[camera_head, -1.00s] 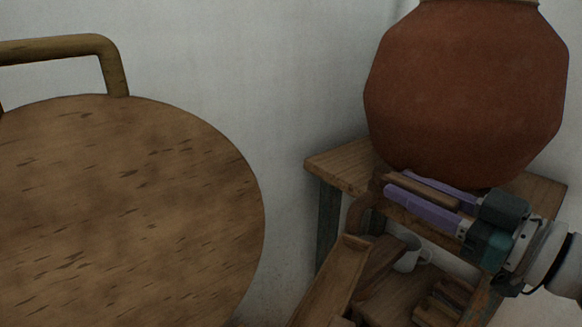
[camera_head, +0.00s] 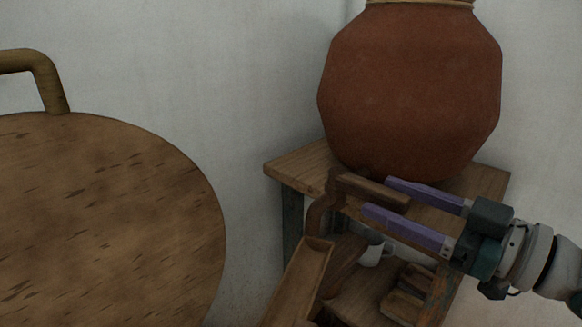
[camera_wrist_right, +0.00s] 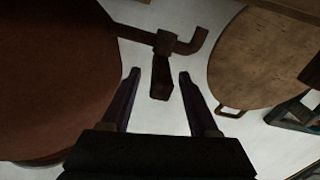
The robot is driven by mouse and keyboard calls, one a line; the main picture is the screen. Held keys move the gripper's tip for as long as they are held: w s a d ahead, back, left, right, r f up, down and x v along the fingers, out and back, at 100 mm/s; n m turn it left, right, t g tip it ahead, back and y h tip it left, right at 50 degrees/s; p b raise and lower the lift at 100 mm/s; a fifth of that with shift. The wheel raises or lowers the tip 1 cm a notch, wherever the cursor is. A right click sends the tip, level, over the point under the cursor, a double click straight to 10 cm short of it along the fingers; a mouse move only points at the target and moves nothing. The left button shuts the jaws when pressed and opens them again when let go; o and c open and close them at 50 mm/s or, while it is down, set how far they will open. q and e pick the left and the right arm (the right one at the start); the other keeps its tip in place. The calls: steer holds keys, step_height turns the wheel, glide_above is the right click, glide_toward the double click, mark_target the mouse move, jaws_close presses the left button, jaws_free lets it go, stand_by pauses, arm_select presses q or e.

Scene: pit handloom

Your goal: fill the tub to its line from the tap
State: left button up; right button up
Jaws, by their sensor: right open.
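A brown wooden tap (camera_head: 323,205) with a downturned spout sits in front of a big red-brown clay pot (camera_head: 410,95). Its lever (camera_head: 372,187) points towards my right gripper (camera_head: 377,195). That gripper is open, its purple fingers on either side of the lever. In the right wrist view, the tap (camera_wrist_right: 166,42) and lever (camera_wrist_right: 161,78) show ahead, with the lever between the fingertips (camera_wrist_right: 159,74) and gaps on both sides. No tub with a fill line can be made out, and no water shows. My left gripper is not in view.
The pot stands on a wooden stand (camera_head: 287,170). A wooden trough-like piece (camera_head: 300,285) slopes below the spout. A white mug (camera_head: 373,254) is under the stand. A large round wooden board (camera_head: 100,215) with a handle fills the left side.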

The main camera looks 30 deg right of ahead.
steer(key=v, duration=0.6)
stand_by(0.3)
steer(key=w+a+f+m+g+h, duration=0.1)
steer(key=a+f+g+h, duration=0.1)
steer(key=a+f+g, duration=0.3)
steer(key=s+a+f+m+g+h, duration=0.2)
steer(key=s+a+g, duration=0.6)
steer(key=a, duration=0.1)
step_height(320, 180, up, 50)
steer(key=s+p, duration=0.1)
steer(key=p, duration=4.8)
steer(key=shift+s+a+f+g, duration=0.2)
steer(key=shift+s+g, duration=0.2)
